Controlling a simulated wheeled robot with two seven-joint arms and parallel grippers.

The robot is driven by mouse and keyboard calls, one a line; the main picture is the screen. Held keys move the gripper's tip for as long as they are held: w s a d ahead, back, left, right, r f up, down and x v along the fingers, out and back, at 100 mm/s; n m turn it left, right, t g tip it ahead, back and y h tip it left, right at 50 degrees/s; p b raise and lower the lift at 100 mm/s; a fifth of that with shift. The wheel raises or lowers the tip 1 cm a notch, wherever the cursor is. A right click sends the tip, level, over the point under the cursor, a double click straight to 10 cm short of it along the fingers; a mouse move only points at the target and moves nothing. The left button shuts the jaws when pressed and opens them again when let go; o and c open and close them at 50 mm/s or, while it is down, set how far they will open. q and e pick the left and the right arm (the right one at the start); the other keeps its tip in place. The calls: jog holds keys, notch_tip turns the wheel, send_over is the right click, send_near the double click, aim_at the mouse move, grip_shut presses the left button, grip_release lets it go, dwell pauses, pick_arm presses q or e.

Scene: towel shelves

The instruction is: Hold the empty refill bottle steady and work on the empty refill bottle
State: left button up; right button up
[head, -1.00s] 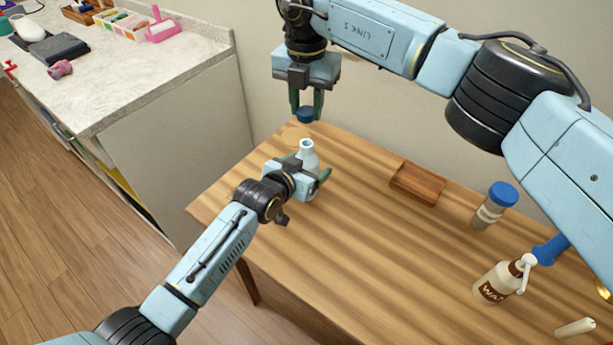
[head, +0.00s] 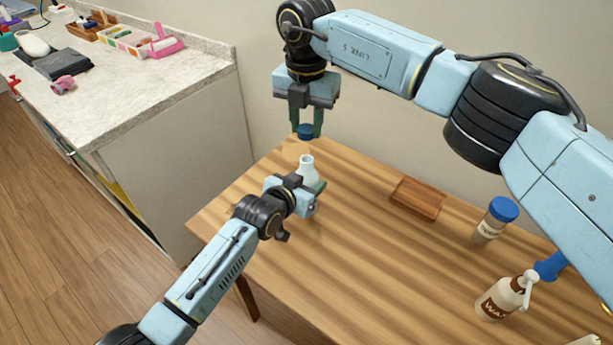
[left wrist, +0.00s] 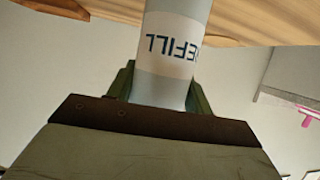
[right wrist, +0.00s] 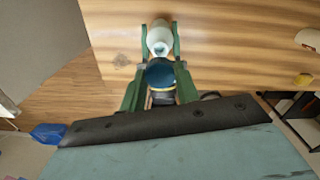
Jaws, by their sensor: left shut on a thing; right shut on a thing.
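The refill bottle (head: 307,168) is pale, with its open neck facing up, near the table's far left corner. My left gripper (head: 312,194) is shut around its body. The left wrist view shows the bottle (left wrist: 170,50) between the fingers, with part of its label readable as "EFILL". My right gripper (head: 306,130) is above the bottle and shut on a dark blue cap (head: 305,131). The cap is clear of the bottle's neck, with a gap between them. In the right wrist view the cap (right wrist: 159,73) sits between the green fingers, with the bottle (right wrist: 160,36) beyond it.
A wooden tray (head: 418,197) lies on the wooden table (head: 350,260). A blue-lidded jar (head: 495,220) and a pump bottle (head: 503,298) stand at the right. A stone-topped counter (head: 150,75) with several items is at the left. The table's middle is clear.

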jog(key=shift+f, duration=2.3)
jog(key=shift+f, duration=0.15)
jog(key=shift+f, duration=0.75)
jog(key=shift+f, duration=0.6)
jog(key=m, duration=0.8)
jog(key=shift+m, duration=0.4)
jog(key=m, duration=1)
jog(key=shift+m, duration=0.4)
